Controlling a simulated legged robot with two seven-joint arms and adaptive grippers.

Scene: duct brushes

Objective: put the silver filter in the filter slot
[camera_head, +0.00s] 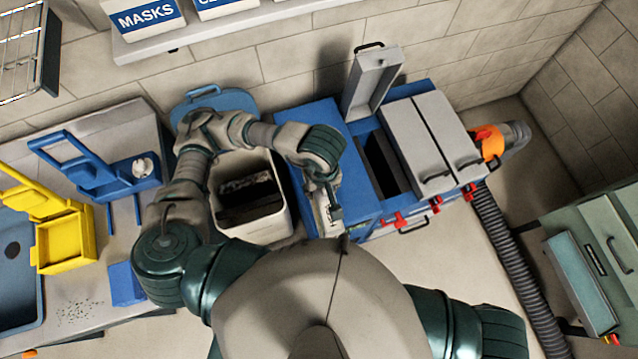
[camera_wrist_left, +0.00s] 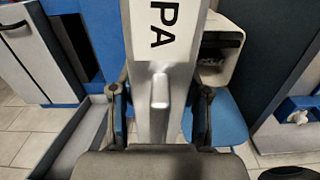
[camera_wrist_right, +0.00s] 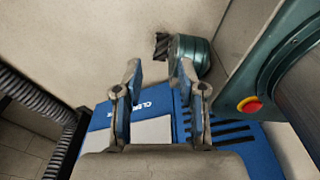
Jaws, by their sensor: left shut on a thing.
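The silver filter (camera_wrist_left: 160,40) is a pale slab with the letters "PA" showing in the left wrist view. My left gripper (camera_wrist_left: 160,98) is shut on its raised grip. In the head view the filter (camera_head: 322,212) is partly hidden by the gripper, over the left part of the blue filter unit (camera_head: 345,130). The filter slot (camera_head: 381,165) is a dark opening in that unit, right of the filter, with its grey lid (camera_head: 370,80) raised. My right gripper (camera_wrist_right: 160,75) is open and empty in the right wrist view.
A white bin (camera_head: 280,226) holding dark slabs stands left of the unit. Grey closed covers (camera_head: 432,140) lie right of the slot. A ribbed hose (camera_head: 510,260) runs along the right. A blue case (camera_wrist_right: 215,135) lies below my right gripper.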

